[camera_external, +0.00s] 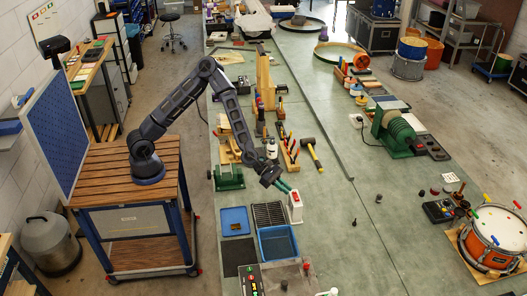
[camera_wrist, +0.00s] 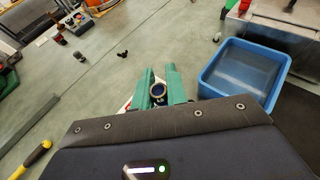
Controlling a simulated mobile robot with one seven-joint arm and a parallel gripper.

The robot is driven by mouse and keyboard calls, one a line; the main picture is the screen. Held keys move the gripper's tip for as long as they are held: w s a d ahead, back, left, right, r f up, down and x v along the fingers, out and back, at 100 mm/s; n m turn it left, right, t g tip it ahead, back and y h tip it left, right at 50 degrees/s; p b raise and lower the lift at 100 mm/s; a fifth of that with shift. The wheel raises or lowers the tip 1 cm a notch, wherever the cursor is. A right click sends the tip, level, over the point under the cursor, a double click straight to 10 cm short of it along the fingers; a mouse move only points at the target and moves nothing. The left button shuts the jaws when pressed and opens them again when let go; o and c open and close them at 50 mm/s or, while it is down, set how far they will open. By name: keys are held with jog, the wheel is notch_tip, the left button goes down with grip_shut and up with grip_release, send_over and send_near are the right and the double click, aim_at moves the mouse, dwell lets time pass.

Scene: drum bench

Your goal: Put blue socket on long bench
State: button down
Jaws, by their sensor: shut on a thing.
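My gripper (camera_external: 283,187) is low over the long bench (camera_external: 345,215), with its green fingers near a white block with red on it (camera_external: 296,208). In the wrist view my gripper (camera_wrist: 160,91) is shut on the blue socket (camera_wrist: 158,91), which shows as a dark ring with a blue inside between the green fingers. The socket cannot be made out in the external view. Whether it touches the bench or the white block below cannot be told.
A blue bin (camera_wrist: 245,75) is beside my gripper, also seen in the external view (camera_external: 277,243). A flat blue tray (camera_external: 235,221) and black rack (camera_external: 269,215) are nearby. A yellow-handled mallet (camera_external: 312,153) lies behind. Bench to the right is fairly clear.

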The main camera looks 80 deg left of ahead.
jog(key=s+d+r+m+g+h, duration=0.1)
jog(key=s+d+m+g+h, duration=0.15)
jog(key=s+d, duration=0.85)
jog(key=m+g, duration=0.4)
send_over(241, 260)
jog(key=shift+n+t+h, duration=0.25)
jog(key=shift+t+h, duration=0.1)
jog(key=shift+h, duration=0.1)
notch_tip(241, 260, down, 19)
jog(key=shift+a+f, duration=0.1)
jog(key=c, duration=1.4)
grip_release()
jog(key=shift+f, duration=0.1)
